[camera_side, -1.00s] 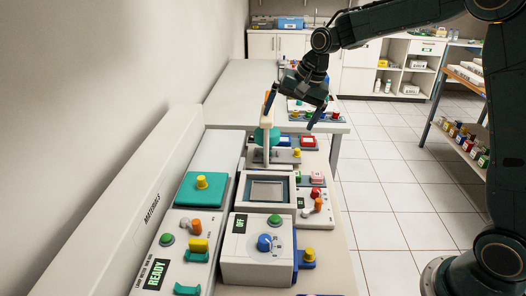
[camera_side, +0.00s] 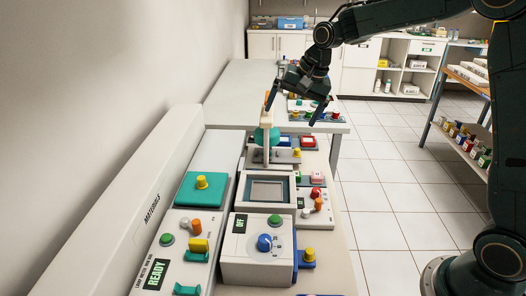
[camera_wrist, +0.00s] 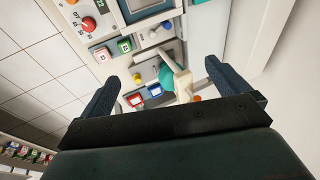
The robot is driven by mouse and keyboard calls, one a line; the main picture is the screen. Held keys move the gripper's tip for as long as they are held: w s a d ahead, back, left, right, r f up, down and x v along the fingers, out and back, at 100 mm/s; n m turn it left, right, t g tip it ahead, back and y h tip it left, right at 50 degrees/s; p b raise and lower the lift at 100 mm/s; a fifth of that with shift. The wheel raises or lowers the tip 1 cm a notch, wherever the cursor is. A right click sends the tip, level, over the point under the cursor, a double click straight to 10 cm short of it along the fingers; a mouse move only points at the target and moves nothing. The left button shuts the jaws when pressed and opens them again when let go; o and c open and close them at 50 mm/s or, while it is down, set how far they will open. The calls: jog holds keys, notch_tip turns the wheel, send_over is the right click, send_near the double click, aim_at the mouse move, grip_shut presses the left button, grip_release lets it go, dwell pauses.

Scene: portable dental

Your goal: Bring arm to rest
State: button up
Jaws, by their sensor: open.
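My gripper (camera_side: 293,106) is open and hangs over the far part of the equipment bench in the side view. Its two dark fingers are spread wide, with nothing held between them. In the wrist view my gripper (camera_wrist: 172,84) shows both fingers apart. A white upright post with a teal round part (camera_side: 266,137) stands just below and left of the fingers. It also appears near the right finger in the wrist view (camera_wrist: 166,77). I cannot tell how much clearance lies between the post's top and the left finger.
A control box (camera_side: 257,270) with a blue knob and a framed screen (camera_side: 266,191) stand on the bench. A teal block (camera_side: 203,191) with a yellow knob is at left, beside a long white wall panel (camera_side: 130,225). A shelf rack (camera_side: 466,88) is at right; tiled floor (camera_side: 390,190) is clear.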

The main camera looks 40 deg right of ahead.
jog(key=v, duration=0.8)
jog(key=shift+r, duration=0.35)
jog(key=shift+s, duration=0.25)
jog(key=s+a+r+n, duration=0.1)
jog(key=s+a+n, duration=0.1)
jog(key=s, duration=0.5)
jog(key=s+a+r+n, duration=0.1)
jog(key=s+a+n, duration=0.1)
jog(key=s, duration=0.5)
jog(key=s+f+n, duration=0.2)
jog(key=s+f, duration=0.1)
jog(key=s, duration=0.4)
jog(key=s+f+n+t+h, duration=0.1)
jog(key=s+f+n, duration=0.2)
jog(key=s, duration=0.5)
jog(key=shift+t, duration=0.3)
